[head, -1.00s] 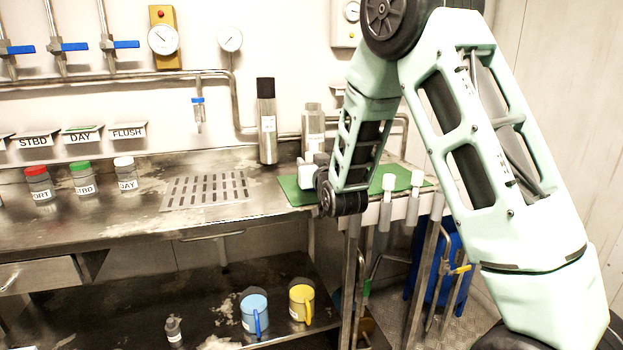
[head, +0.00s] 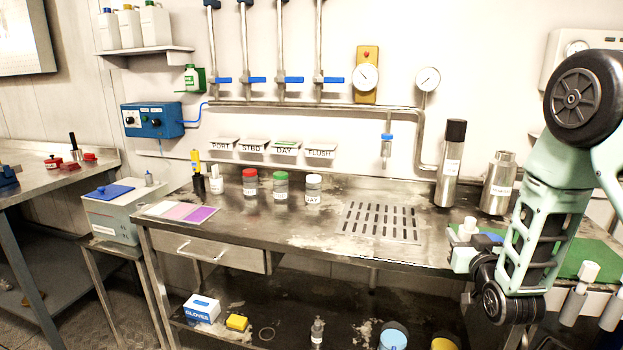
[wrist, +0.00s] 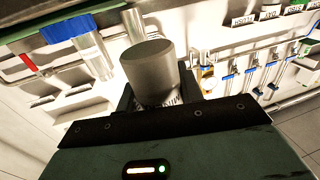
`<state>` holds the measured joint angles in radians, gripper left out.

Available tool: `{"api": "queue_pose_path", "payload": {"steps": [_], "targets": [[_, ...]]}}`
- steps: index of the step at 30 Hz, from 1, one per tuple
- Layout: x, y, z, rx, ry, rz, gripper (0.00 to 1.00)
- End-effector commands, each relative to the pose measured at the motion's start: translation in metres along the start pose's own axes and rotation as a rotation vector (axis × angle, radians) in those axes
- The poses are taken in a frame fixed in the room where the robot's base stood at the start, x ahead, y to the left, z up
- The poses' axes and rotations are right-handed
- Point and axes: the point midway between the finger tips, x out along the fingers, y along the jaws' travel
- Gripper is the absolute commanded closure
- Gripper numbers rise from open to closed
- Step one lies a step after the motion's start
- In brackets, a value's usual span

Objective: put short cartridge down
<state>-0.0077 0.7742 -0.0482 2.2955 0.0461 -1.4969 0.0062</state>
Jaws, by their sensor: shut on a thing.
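A small white top (head: 469,225) shows there, probably part of the held cartridge. I cannot tell whether the cartridge touches the bench. The green mat (head: 583,258) lies to the right, partly hidden by my arm.
A black-capped steel bottle (head: 452,165) and a shorter steel bottle (head: 498,183) stand behind my gripper. A slotted drain plate (head: 380,221) lies to its left. White-topped grey cylinders (head: 574,305) line the front edge at right.

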Motion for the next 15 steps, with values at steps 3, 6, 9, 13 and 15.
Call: {"api": "queue_pose_path", "payload": {"steps": [3, 6, 9, 13, 15], "targets": [[-0.012, -0.016, 0.007, 0.011, -0.005, -0.043, 0.94], [-0.019, -0.022, 0.013, 0.019, -0.003, -0.062, 0.94], [-0.022, -0.026, 0.017, 0.024, 0.0, -0.072, 0.94], [-0.023, -0.027, 0.019, 0.025, 0.001, -0.074, 0.94], [-0.023, -0.027, 0.019, 0.025, 0.001, -0.074, 0.94]]}}
